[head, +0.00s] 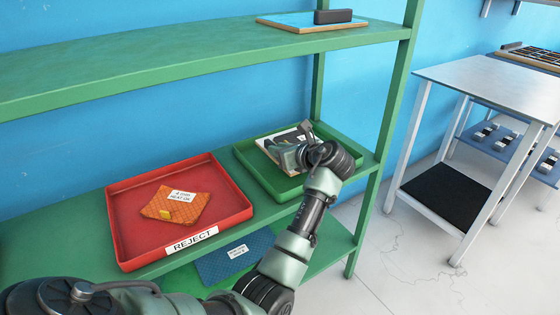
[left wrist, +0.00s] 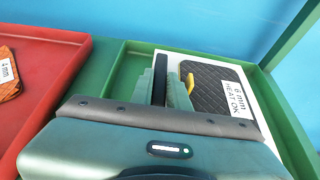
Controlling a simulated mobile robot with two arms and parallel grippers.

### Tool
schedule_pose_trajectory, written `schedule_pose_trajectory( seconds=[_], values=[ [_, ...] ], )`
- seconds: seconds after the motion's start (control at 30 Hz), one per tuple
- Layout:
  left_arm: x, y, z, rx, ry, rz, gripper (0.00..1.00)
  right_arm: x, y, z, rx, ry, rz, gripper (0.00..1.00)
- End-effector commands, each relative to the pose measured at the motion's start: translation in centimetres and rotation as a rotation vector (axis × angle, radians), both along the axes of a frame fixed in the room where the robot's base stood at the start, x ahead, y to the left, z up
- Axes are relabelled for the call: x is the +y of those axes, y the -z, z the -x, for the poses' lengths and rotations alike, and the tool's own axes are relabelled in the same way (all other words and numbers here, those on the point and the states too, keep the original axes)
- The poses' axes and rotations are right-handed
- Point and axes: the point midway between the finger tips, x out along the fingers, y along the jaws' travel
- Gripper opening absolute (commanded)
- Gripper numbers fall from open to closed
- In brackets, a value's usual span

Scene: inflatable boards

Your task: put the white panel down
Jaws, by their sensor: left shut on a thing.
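The white panel (head: 268,143) carries a dark quilted pad (left wrist: 208,86), a yellow tab and a label reading "6 mm HEAT OK". It is over or in the green tray (head: 285,192) on the middle shelf; I cannot tell whether it touches the tray floor. My left gripper (head: 303,134) is above it and shut on its black upright grip (left wrist: 160,80), as the left wrist view shows. The gripper and wrist hide much of the panel in the head view. My right gripper is not in view.
A red tray (head: 120,215) marked REJECT, with an orange quilted pad (head: 178,203), stands left of the green tray. A blue piece (head: 235,255) lies on the shelf below. The upper shelf (head: 200,65) overhangs, with a blue panel (head: 300,22). A table (head: 490,85) stands at right.

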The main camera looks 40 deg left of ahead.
Motion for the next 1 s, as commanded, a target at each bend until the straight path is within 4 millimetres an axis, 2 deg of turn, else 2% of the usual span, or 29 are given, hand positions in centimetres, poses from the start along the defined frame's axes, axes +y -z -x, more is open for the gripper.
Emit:
schedule_pose_trajectory(
  seconds=[0.13,0.43,0.47,0.5,0.53,0.87,1.0],
  values=[
    [0.0,2.5,0.0,0.001,0.0,0.0,0.0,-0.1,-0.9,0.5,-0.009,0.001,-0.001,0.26],
    [0.0,2.9,0.0,-0.001,0.001,-0.001,0.0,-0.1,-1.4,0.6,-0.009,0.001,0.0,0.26],
    [0.0,3.0,0.0,0.003,0.001,0.0,0.24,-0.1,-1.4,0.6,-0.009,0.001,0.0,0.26],
    [0.0,3.0,0.0,0.002,0.001,0.0,0.36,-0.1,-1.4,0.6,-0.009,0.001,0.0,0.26],
    [0.0,3.0,0.0,0.002,0.001,0.0,0.38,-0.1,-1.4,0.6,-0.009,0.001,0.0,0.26],
    [-0.2,2.9,0.1,0.002,0.001,0.0,0.38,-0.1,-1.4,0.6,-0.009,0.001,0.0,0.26],
    [-1.4,2.2,0.6,0.002,0.001,0.001,0.38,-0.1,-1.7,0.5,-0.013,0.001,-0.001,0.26]
  ],
)
